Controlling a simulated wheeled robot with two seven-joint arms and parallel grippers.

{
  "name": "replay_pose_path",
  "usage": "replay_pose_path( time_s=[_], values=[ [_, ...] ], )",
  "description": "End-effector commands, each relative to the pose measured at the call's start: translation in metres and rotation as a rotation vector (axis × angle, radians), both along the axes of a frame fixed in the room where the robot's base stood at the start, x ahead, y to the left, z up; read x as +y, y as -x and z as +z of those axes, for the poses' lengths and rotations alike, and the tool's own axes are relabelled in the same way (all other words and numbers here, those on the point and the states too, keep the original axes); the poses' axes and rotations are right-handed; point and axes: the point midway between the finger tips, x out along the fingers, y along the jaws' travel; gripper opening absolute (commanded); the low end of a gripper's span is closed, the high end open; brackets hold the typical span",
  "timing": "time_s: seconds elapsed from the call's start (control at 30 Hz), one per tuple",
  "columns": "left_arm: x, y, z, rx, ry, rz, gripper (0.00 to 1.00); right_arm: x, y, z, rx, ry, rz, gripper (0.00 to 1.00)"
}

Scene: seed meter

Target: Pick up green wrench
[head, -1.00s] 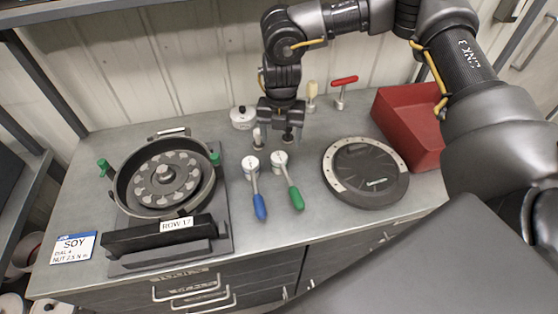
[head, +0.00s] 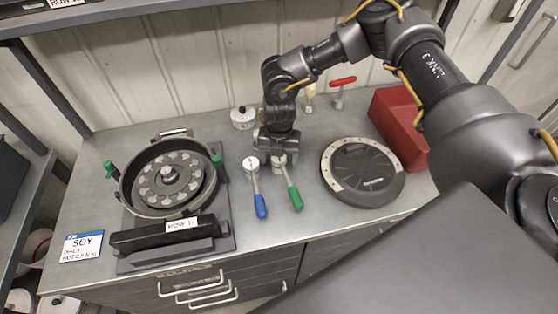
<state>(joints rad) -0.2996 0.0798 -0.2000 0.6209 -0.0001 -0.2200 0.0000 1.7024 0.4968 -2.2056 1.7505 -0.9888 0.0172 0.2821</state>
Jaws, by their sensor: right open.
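The green wrench (head: 292,192) lies on the grey bench, its green handle toward the front edge and its round white dial head toward the back. A similar blue wrench (head: 258,198) lies just left of it. My right gripper (head: 277,160) is open and points down at the heads of the two wrenches. One finger is at the green wrench's head and partly covers it; whether they touch I cannot tell. My left gripper is not in view.
A round seed meter housing (head: 165,178) stands on the left, with a SOY card (head: 82,246) beside it. A dark disc (head: 362,172) lies right of the wrenches, before a red bin (head: 400,125). A white round pot (head: 243,118) and a red-handled tool (head: 341,88) stand behind.

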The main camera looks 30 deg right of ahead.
Motion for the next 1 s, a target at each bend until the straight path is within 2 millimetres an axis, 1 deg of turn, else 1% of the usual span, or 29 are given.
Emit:
replay_pose_path(
  time_s=[0.07,0.17,0.5,0.6,0.87,1.0],
  values=[
    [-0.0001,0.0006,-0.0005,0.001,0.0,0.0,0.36,0.0,0.0,-0.0001,0.0,0.0,0.0,0.7],
    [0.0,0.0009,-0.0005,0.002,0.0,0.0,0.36,0.0,0.0,0.0,0.0,0.0,0.0,0.59],
    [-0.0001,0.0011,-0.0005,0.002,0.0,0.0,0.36,-0.0003,0.0,0.0002,0.001,0.001,0.0,0.14],
    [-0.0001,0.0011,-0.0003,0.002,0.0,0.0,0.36,-0.0001,-0.0004,0.001,-0.001,0.001,0.0,0.04],
    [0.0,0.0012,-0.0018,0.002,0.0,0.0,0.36,-0.0001,-0.0007,0.0019,-0.001,0.0,-0.001,0.04],
    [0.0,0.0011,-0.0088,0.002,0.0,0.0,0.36,0.0002,-0.0013,0.0081,-0.003,-0.002,-0.001,0.04]
  ],
)
